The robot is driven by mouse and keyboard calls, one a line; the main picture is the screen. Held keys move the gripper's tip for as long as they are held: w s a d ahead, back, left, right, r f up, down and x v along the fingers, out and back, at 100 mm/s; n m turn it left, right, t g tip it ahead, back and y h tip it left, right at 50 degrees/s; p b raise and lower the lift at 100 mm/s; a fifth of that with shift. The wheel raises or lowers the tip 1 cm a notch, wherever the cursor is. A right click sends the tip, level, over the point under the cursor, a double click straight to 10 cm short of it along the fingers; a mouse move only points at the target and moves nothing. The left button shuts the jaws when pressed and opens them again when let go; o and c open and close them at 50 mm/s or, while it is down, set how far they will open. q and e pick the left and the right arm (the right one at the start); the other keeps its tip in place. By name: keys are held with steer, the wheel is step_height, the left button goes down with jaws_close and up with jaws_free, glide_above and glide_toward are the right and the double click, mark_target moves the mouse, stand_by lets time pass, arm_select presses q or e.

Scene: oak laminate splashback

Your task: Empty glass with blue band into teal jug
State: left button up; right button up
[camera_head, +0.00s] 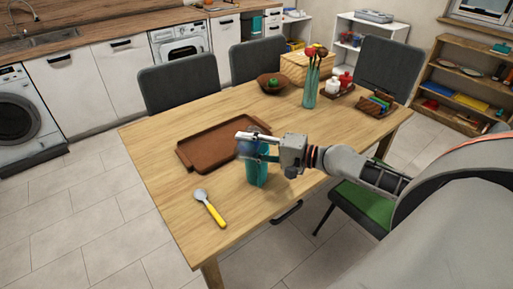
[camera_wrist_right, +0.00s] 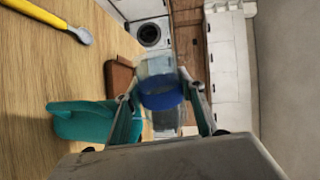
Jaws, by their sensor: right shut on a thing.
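The glass with the blue band (camera_wrist_right: 161,94) is clear and sits between the two fingers of my right gripper (camera_wrist_right: 163,86). In the head view the right gripper (camera_head: 246,146) is shut on it above the table, and the glass (camera_head: 244,148) is partly covered by the fingers. The glass looks tipped well over; I cannot tell what is in it. The teal jug (camera_head: 257,173) stands on the table right under the gripper, its top partly hidden. In the wrist view the jug (camera_wrist_right: 85,123) is beside and below the glass. My left gripper is out of view.
A brown tray (camera_head: 209,149) lies just behind and left of the jug. A spoon with a yellow handle (camera_head: 211,208) lies in front.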

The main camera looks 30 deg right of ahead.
steer(key=shift+d+r+m, duration=0.1)
steer(key=shift+r+m, duration=0.15)
steer(key=shift+m, duration=0.05)
stand_by(0.4)
